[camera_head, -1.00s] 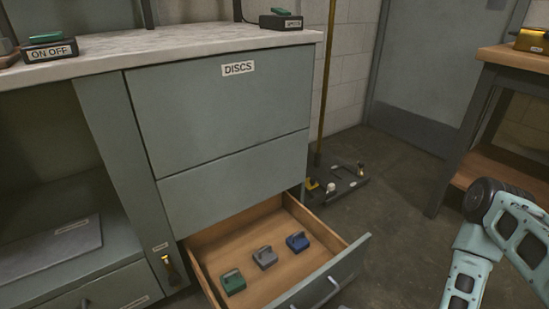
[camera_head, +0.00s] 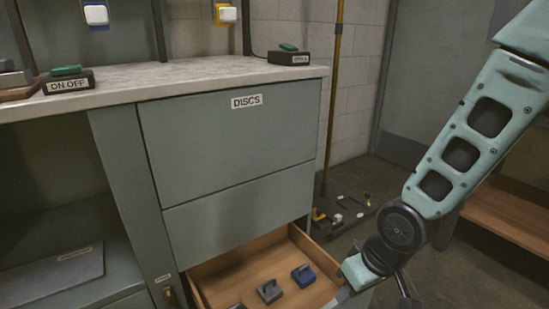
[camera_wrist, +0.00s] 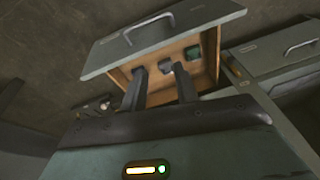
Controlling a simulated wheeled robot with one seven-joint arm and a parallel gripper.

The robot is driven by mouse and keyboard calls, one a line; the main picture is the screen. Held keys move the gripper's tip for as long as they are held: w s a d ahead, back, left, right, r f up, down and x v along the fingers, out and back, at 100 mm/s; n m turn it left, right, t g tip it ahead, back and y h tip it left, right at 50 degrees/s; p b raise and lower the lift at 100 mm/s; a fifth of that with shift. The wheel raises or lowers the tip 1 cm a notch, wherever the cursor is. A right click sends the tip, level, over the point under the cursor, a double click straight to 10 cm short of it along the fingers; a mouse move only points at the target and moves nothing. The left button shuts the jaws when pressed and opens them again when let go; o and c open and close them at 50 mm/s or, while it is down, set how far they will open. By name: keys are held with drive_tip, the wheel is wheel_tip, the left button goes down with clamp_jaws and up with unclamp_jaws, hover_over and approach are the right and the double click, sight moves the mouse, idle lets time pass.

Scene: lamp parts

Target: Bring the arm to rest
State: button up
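My arm comes in from the right in the head view, its lower end by the open drawer's front right corner. In the wrist view my gripper (camera_wrist: 160,68) has its two dark fingers apart, with nothing held between them. Beyond the fingers is the open wooden drawer (camera_head: 235,271), some way off. In it lie a grey block (camera_head: 270,291) and a blue block (camera_head: 303,275) with raised handles. A green block (camera_wrist: 194,52) shows in the wrist view; the bottom edge of the head view cuts it off. The blue block cannot be made out in the wrist view.
The cabinet labelled DISCS (camera_head: 230,150) stands left of my arm under a pale worktop (camera_head: 190,78). A wooden bench shelf (camera_head: 505,215) is at the right, behind my arm. A yellow pole (camera_head: 333,110) and small items stand on the floor beyond the drawer.

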drive_tip(key=s+r+n+g+h, duration=0.2)
drive_tip(key=s+r+n, duration=0.1)
drive_tip(key=s+r, duration=1.1)
wheel_tip(320, 180, up, 36)
drive_tip(key=p, duration=3.8)
drive_tip(key=shift+a+m, duration=0.3)
drive_tip(key=shift+a, duration=0.1)
drive_tip(key=shift+s, duration=0.15)
